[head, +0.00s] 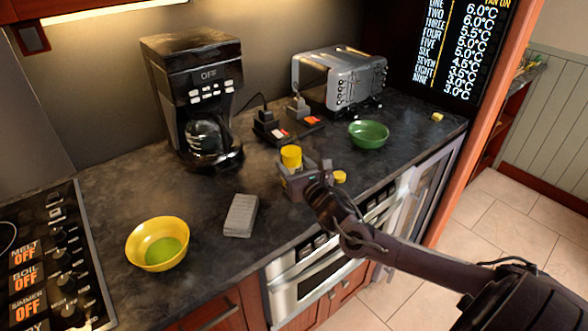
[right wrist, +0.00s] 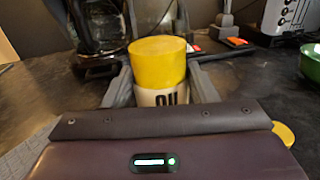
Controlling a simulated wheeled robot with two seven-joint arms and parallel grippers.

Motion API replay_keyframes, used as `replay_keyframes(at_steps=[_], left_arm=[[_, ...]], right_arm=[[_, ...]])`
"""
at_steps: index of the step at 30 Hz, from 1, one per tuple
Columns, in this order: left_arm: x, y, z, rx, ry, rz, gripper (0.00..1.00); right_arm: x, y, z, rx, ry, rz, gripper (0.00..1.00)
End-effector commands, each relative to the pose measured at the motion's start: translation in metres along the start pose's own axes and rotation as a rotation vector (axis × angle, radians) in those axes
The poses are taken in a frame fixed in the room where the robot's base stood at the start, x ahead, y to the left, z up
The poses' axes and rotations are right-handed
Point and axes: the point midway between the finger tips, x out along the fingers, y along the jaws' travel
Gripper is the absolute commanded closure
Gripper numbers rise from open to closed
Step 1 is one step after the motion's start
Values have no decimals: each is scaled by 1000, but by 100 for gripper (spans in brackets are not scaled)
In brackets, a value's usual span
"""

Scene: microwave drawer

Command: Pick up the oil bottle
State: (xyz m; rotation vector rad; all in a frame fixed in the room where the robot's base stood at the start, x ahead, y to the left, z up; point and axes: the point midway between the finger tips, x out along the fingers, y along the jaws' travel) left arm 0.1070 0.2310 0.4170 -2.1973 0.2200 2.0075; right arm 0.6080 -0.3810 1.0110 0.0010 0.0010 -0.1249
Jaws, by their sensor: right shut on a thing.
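The oil bottle (right wrist: 160,68) has a yellow cap and a pale body marked "OIL" in the right wrist view. It stands upright between the two grey fingers of my right gripper (right wrist: 160,92). In the head view the yellow cap of the oil bottle (head: 291,156) shows above my right gripper (head: 294,177), near the counter's front edge. The gripper is shut on the bottle. The bottle's lower part is hidden by the gripper, so I cannot tell whether it touches the counter. My left gripper is not in view.
A coffee maker (head: 195,95), a toaster (head: 340,80) and a green bowl (head: 368,135) stand behind. A yellow bowl (head: 157,244) and a grey block (head: 241,215) are left. A small yellow item (head: 339,177) lies beside the gripper. The dark counter (head: 120,190) has free room at left.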

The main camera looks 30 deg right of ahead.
Motion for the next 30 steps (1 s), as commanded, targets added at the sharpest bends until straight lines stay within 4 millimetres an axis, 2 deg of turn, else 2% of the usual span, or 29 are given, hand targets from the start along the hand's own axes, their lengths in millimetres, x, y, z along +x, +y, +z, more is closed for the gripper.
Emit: replay_keyframes(at_steps=[5, 12, 18, 24, 30], left_arm=[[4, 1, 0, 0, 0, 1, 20], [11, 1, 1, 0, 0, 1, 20], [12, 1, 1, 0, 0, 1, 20], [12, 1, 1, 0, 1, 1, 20], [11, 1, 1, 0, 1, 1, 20]], right_arm=[[0, 0, 38, -4, -8, 2, 78], [0, 0, 110, -7, -10, 1, 78], [0, 0, 157, -4, -7, 0, 78], [0, 0, 181, -2, -4, 0, 78], [0, 0, 186, -1, -3, -1, 78]])
